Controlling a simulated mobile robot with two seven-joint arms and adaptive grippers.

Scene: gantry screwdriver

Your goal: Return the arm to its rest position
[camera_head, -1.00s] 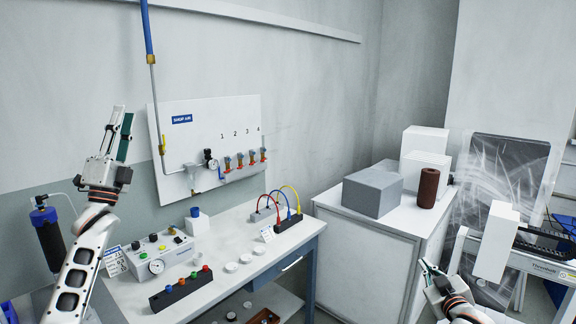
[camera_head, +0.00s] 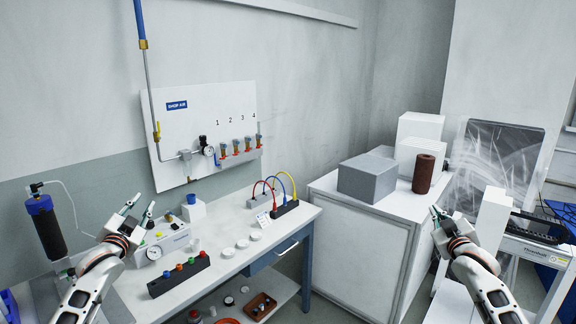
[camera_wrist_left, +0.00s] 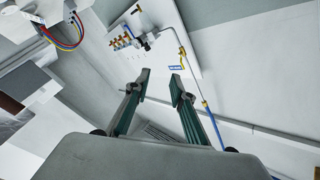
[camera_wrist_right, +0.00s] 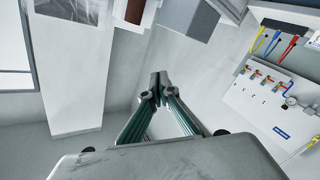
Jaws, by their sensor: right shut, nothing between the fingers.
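My left gripper (camera_head: 137,211) is above the left part of the workbench, in front of the grey control box (camera_head: 163,246). Its fingers stand apart with nothing between them, and the left wrist view shows the same gap (camera_wrist_left: 158,84). My right gripper (camera_head: 437,213) is in front of the white cabinet at the right, clear of it as far as I can see. Its fingertips meet in the right wrist view (camera_wrist_right: 158,84) and hold nothing.
The workbench (camera_head: 222,263) carries a black block with coloured knobs (camera_head: 179,276), white round caps (camera_head: 242,243) and coloured hoses. The white cabinet (camera_head: 355,254) holds a grey box (camera_head: 367,178) and a brown cylinder (camera_head: 423,173). A shop air panel (camera_head: 190,125) hangs on the wall.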

